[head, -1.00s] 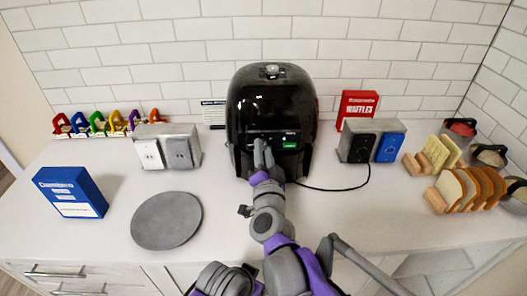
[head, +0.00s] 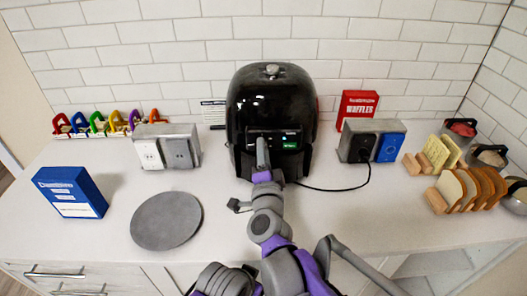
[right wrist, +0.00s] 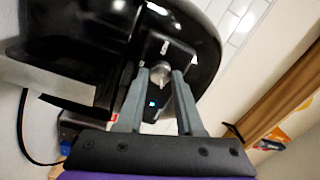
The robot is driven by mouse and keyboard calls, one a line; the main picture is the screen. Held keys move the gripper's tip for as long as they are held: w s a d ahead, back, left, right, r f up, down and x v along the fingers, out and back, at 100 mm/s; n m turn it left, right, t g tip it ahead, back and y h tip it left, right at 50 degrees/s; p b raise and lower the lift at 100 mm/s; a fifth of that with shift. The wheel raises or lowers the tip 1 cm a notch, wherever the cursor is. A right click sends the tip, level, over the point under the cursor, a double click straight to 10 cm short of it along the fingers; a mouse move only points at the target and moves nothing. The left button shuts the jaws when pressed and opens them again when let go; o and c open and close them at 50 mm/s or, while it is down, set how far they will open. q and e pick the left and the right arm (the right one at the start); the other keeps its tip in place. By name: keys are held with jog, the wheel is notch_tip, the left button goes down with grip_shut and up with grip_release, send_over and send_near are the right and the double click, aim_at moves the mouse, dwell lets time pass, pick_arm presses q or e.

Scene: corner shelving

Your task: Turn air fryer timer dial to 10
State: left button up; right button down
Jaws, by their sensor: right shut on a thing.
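The black air fryer (head: 270,95) stands against the tiled wall at the back middle of the counter. My right gripper (head: 262,142) reaches up to its front panel; in the head view its fingers overlap and hide the dial. In the right wrist view, the gripper (right wrist: 160,78) has its fingertips on either side of the silver timer dial (right wrist: 160,71), shut on it. A small blue light (right wrist: 152,103) shows between the fingers. The dial's numbers cannot be read.
Grey outlet boxes stand left (head: 168,147) and right (head: 352,145) of the fryer; a black cord (head: 335,189) runs to the right one. A grey round plate (head: 166,221), a blue box (head: 70,192), a red waffles box (head: 358,106) and bread slices (head: 465,190) are also on the counter.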

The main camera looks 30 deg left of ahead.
jog(key=c, duration=0.5)
grip_release()
jog(key=shift+c, duration=0.2)
jog(key=v, duration=1.1)
jog(key=shift+b, duration=0.4)
